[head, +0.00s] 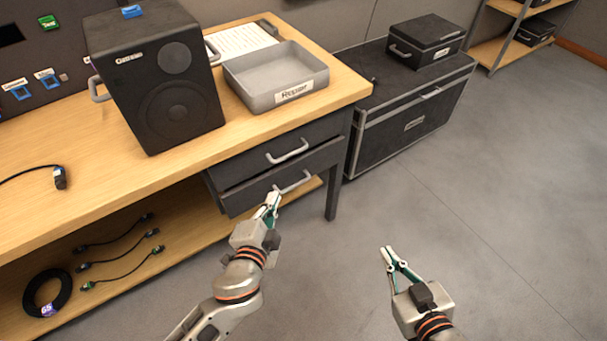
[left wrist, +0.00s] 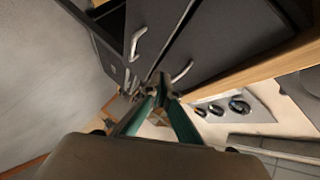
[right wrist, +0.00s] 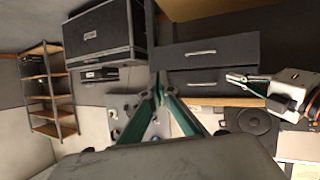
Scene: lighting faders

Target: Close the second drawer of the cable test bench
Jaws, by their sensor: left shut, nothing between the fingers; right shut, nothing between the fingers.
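The cable test bench (head: 160,183) has two dark drawers under its wooden top. The upper drawer (head: 262,150) looks shut. The second drawer (head: 248,193), below it, seems to stand out slightly, with a narrow dark gap along its top edge. Its metal handle (head: 293,182) shows in the head view. My left gripper (head: 272,197) is shut and empty, close in front of the second drawer near its handle; I cannot tell whether it touches. My right gripper (head: 388,252) is shut and empty over open floor, to the right and apart from the bench.
A black speaker (head: 160,85) and a grey tray (head: 262,78) stand on the bench top. Cables (head: 122,262) lie on the lower shelf. A bench leg (head: 333,190) and a black case (head: 405,135) stand right of the drawers. The floor in front is clear.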

